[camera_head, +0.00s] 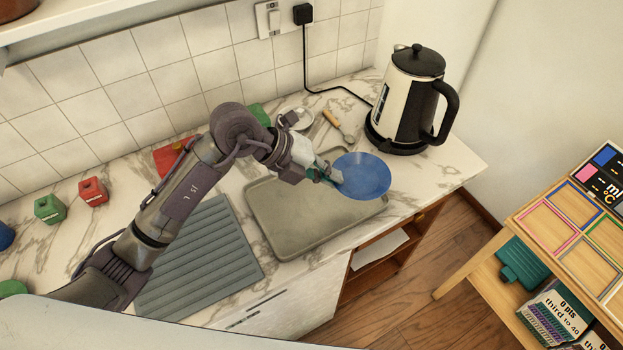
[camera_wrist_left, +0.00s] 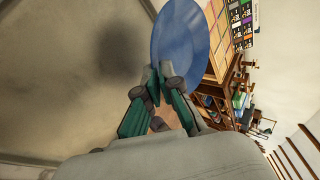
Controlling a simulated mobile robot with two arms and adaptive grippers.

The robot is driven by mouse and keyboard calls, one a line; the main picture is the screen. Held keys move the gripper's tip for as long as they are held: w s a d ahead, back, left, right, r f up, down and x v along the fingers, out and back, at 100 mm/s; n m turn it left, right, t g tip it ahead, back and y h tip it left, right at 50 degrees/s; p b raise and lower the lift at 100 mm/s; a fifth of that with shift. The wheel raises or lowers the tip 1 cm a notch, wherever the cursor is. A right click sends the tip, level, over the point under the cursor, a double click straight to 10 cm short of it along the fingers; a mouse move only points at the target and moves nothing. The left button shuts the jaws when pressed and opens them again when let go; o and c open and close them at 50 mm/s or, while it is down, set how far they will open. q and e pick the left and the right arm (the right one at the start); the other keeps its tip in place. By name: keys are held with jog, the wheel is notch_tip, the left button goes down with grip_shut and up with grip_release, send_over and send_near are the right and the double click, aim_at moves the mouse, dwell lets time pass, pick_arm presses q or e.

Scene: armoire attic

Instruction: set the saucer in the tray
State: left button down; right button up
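The saucer (camera_head: 363,175) is a round blue dish. My left gripper (camera_head: 333,177) is shut on its near left rim and holds it over the right end of the tray. The saucer also shows in the left wrist view (camera_wrist_left: 195,40), with its rim between the fingertips (camera_wrist_left: 160,78). The tray (camera_head: 290,230) is a grey-beige rectangle lying on the marble counter, and its surface fills the left of the wrist view (camera_wrist_left: 60,80). The saucer hides the tray's far right corner. My right gripper is not in view.
A cream and black kettle (camera_head: 405,100) stands at the back right. A ribbed grey mat (camera_head: 205,260) lies left of the tray. Red (camera_head: 93,191) and green (camera_head: 48,208) blocks sit farther left. A spoon (camera_head: 338,125) lies behind the tray. A wooden shelf unit (camera_head: 480,250) stands right.

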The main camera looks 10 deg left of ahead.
pick_arm(q)
jog(key=w+a+f, duration=0.2)
jog(key=a, duration=0.1)
jog(key=shift+w+f, duration=0.1)
jog(key=shift+w, duration=0.05)
jog(key=shift+w+a+f, duration=0.45)
jog(key=shift+w+f, duration=0.05)
jog(key=shift+f+p, duration=0.3)
notch_tip(320, 180, down, 2)
jog(key=shift+s+f, duration=0.1)
jog(key=shift+f, duration=0.55)
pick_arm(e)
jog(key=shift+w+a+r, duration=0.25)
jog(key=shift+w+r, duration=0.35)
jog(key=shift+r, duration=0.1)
pick_arm(q)
jog(key=shift+f, duration=0.1)
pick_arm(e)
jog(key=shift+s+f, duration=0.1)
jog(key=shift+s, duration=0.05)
pick_arm(q)
jog(key=c, duration=1.6)
grip_release()
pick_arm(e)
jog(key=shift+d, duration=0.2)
